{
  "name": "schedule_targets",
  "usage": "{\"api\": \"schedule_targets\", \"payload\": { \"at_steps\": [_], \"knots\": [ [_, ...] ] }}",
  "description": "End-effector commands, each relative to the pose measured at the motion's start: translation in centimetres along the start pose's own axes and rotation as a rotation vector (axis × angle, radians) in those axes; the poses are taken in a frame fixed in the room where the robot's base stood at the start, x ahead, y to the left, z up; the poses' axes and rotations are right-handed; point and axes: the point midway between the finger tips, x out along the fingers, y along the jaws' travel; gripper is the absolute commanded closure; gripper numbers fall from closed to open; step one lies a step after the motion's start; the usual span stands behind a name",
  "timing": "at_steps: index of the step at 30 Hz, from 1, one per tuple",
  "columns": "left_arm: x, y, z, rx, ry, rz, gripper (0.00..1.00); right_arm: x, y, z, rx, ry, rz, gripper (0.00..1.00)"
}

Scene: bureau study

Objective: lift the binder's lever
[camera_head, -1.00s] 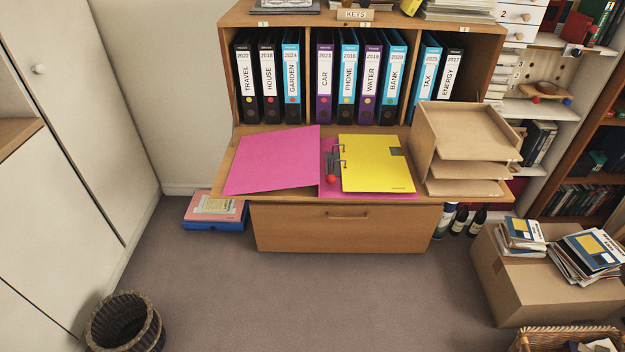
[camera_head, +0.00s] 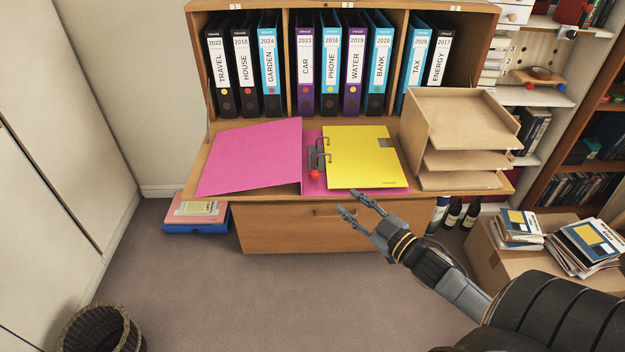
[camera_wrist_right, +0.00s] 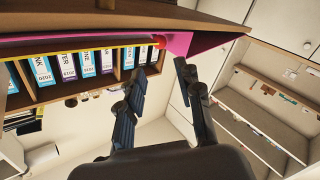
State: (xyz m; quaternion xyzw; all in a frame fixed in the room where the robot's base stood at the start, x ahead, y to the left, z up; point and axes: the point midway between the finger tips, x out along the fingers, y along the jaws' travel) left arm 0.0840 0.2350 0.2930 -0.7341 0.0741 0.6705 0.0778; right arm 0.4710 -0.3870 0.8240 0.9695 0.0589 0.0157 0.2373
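A pink binder (camera_head: 250,160) lies open on the bureau's fold-down desk, with yellow sheets (camera_head: 358,158) on its right side. Its lever mechanism (camera_head: 316,160) sits between cover and sheets, with metal rings and a red knob (camera_head: 314,175) at the near end. The red knob also shows in the right wrist view (camera_wrist_right: 159,41), near the pink binder edge. My right gripper (camera_head: 347,203) is open and empty, in front of the desk's front edge, to the right of and nearer than the knob. My left gripper is not in view.
A wooden letter tray (camera_head: 462,130) stands on the desk's right end. Upright binders (camera_head: 340,65) fill the shelf behind. A cardboard box (camera_head: 483,256) with books stands right on the floor. The floor before the drawer is clear.

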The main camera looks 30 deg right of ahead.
Motion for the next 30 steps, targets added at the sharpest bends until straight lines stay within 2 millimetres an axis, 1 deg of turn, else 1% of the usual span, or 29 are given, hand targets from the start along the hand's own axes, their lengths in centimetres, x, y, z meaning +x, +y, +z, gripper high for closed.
{"api": "schedule_targets", "payload": {
  "at_steps": [1,9,15,18,21,30],
  "knots": [
    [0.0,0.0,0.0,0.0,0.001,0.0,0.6,1.1,0.1,-0.2,-0.003,0.005,0.001,0.65],
    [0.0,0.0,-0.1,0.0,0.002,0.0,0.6,6.7,0.1,-0.1,-0.002,0.003,0.002,0.65],
    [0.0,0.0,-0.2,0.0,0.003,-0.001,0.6,9.9,0.1,0.0,0.0,-0.001,0.001,0.65],
    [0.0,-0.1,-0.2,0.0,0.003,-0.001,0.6,10.9,0.1,0.1,-0.001,-0.001,0.001,0.65],
    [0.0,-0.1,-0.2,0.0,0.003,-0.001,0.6,11.5,0.0,0.1,-0.001,-0.001,0.001,0.65],
    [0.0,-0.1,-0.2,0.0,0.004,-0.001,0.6,11.7,0.0,0.1,0.0,-0.002,0.0,0.65]
  ]
}}
